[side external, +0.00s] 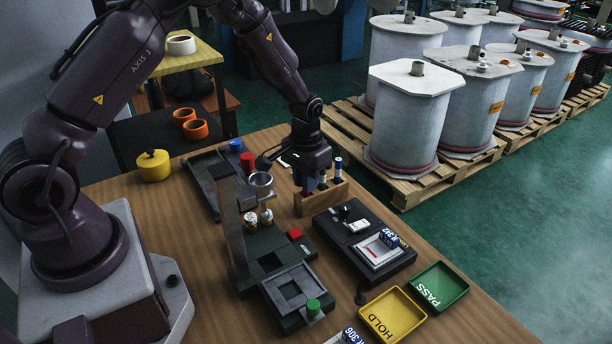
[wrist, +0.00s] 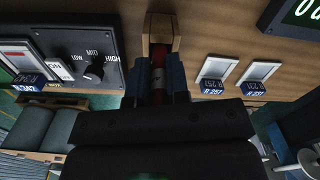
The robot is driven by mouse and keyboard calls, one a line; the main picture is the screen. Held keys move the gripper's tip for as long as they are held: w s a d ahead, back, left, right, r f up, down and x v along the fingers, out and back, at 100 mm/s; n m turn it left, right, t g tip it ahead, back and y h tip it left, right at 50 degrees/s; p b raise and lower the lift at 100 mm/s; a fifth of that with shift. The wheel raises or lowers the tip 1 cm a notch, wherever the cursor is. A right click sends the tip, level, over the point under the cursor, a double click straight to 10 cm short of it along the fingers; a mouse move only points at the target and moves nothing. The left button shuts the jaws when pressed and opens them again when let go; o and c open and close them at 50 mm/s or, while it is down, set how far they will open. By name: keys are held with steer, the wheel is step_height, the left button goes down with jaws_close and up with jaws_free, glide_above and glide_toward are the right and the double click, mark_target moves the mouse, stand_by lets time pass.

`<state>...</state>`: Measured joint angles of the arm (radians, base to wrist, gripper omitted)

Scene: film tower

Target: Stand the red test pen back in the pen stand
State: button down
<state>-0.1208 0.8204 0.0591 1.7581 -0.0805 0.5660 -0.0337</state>
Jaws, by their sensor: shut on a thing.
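The wooden pen stand (side external: 318,204) is on the table right below my gripper (side external: 311,187); other pens with blue and green parts (side external: 338,172) stand upright at its right side. The stand's end (wrist: 161,32) shows just past the fingertips. In the side view, a small dark red part of the pen (side external: 304,192) shows at the stand's left part. The pen's lower tip is hidden, so I cannot tell how deep it sits.
A black tester (side external: 350,258) with a knob lies right in front of the stand. A metal press fixture (side external: 240,235) stands close at left. Yellow HOLD (side external: 392,314) and green PASS (side external: 438,287) trays lie at the front right.

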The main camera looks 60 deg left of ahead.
steer(key=shift+c, duration=2.3)
jaws_free()
steer(key=shift+r, duration=3.5)
steer(key=shift+s, duration=0.1)
steer(key=s+d+r+m+t, duration=0.1)
steer(key=s+d+r+t, duration=0.1)
steer(key=s+r, duration=0.8)
steer(key=s+d+r+m+t, duration=0.2)
steer(key=s+d+r, duration=0.3)
steer(key=s+r, duration=0.6)
steer(key=shift+s+r+t, duration=0.3)
steer(key=shift+s+t, duration=0.05)
steer(key=shift+t, duration=0.45)
